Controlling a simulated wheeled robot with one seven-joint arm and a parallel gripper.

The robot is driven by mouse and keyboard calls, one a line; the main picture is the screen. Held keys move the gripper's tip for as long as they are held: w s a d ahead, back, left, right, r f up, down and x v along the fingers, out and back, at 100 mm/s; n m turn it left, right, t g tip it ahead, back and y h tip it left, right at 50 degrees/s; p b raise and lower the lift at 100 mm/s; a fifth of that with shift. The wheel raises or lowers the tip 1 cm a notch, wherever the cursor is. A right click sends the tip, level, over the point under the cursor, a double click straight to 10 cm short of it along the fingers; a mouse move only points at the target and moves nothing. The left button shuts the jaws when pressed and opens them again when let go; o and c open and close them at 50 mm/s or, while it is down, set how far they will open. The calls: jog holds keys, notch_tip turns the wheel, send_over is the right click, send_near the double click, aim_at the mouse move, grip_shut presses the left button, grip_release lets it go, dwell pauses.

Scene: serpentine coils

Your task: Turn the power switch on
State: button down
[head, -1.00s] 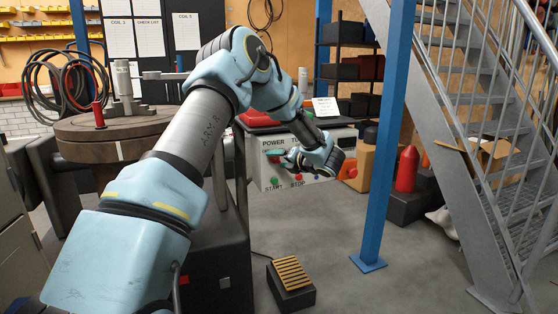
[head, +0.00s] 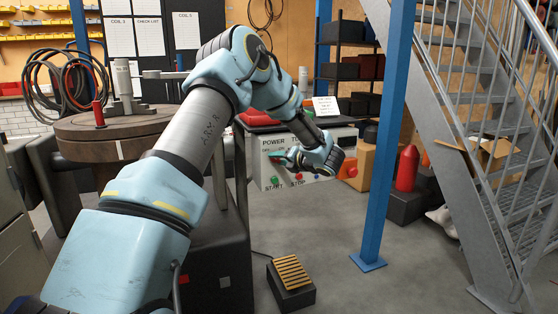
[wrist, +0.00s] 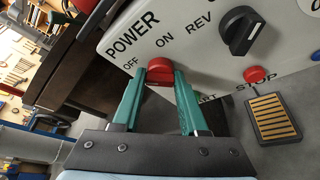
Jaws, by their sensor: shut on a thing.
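The power switch is a red knob (wrist: 160,72) on a light control panel (wrist: 215,70), under the word POWER and beside the OFF and ON labels. In the wrist view my gripper (wrist: 160,80) has its two green fingers on either side of the knob, shut on it. Which label the knob points to cannot be told. In the head view the panel (head: 268,177) stands beyond my arm. My gripper (head: 277,156) is at its POWER side, and the knob is hidden there.
A black selector knob (wrist: 241,32) marked REV and a red STOP button (wrist: 256,75) sit close by on the panel. A green START button (head: 275,181) is lower. A foot pedal (head: 291,283) lies on the floor. A blue post (head: 386,140) stands to the right.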

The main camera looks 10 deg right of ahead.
dwell(0.3)
jog(key=m+y+b, duration=0.1)
jog(key=m, duration=0.1)
jog(key=m+t+y+b, duration=0.1)
jog(key=shift+d+f+m, duration=0.15)
jog(key=shift+f+m, duration=0.15)
jog(key=shift+m, duration=0.1)
jog(key=m+t+y+b, duration=0.1)
jog(key=m+b, duration=0.1)
jog(key=m, duration=0.2)
jog(key=shift+f, duration=0.15)
jog(key=m+t+b, duration=0.1)
jog(key=m, duration=0.3)
jog(key=shift+f+m+t+b, duration=0.1)
jog(key=shift+m+t+b, duration=0.2)
jog(key=shift+t+b, duration=0.1)
jog(key=shift+m+t+b, duration=0.4)
jog(key=shift+m+t, duration=0.5)
jog(key=shift+m, duration=1.3)
jog(key=shift+h, duration=0.4)
jog(key=shift+c, duration=2.2)
grip_release()
